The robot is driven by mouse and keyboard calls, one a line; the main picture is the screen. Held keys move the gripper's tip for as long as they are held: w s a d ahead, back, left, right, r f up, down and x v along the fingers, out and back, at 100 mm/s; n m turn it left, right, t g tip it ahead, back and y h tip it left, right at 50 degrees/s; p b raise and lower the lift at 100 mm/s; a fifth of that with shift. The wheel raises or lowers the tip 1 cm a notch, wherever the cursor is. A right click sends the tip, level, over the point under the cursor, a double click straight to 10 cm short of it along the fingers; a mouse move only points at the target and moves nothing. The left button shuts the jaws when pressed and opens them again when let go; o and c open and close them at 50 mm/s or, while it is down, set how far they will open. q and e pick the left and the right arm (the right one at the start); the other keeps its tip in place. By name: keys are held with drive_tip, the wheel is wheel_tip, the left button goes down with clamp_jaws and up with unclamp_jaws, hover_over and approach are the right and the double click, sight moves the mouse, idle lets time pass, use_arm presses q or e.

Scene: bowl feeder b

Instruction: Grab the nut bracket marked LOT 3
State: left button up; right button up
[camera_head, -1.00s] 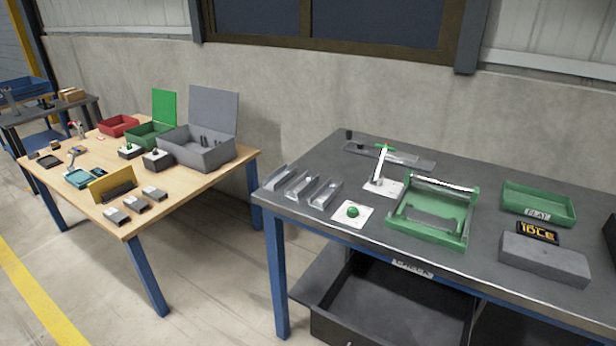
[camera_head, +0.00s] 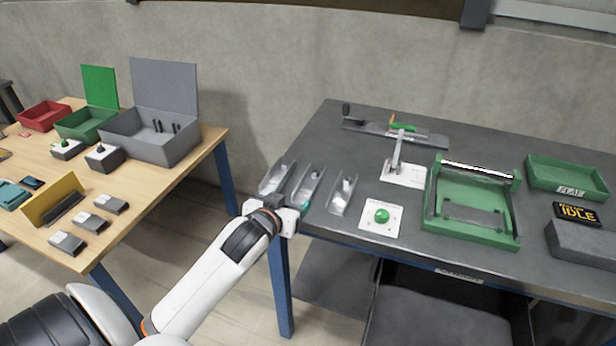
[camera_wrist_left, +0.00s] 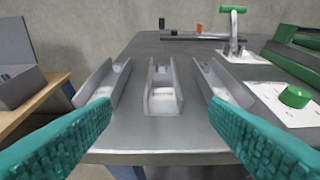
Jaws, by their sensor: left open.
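Three grey U-shaped brackets stand side by side at the left end of the dark workbench: the left bracket (camera_head: 273,179), the middle bracket (camera_head: 309,181) and the right bracket (camera_head: 342,194). The wrist view shows the left (camera_wrist_left: 104,86), middle (camera_wrist_left: 162,92) and right (camera_wrist_left: 222,84) ones, each with a pale label. I cannot read the lot marks, so I cannot tell which is LOT 3. My left gripper (camera_wrist_left: 160,112) is open and empty, its teal fingers spread in front of the middle bracket. In the head view the gripper (camera_head: 298,209) is at the bench's front left edge.
Right of the brackets are a green button on a white plate (camera_head: 382,217), a lever clamp (camera_head: 397,155), a green fixture (camera_head: 475,235) and a green tray (camera_head: 566,174). A wooden table (camera_head: 150,200) with open boxes stands left, across a gap.

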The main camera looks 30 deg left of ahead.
use_arm(q)
approach(313, 179)
drive_tip(key=x, duration=0.4)
drive_tip(key=shift+w+f, duration=0.2)
drive_tip(key=shift+s+d, duration=0.1)
drive_tip(key=shift+c, duration=0.3)
drive_tip(key=shift+r, duration=0.1)
drive_tip(key=c, duration=1.1)
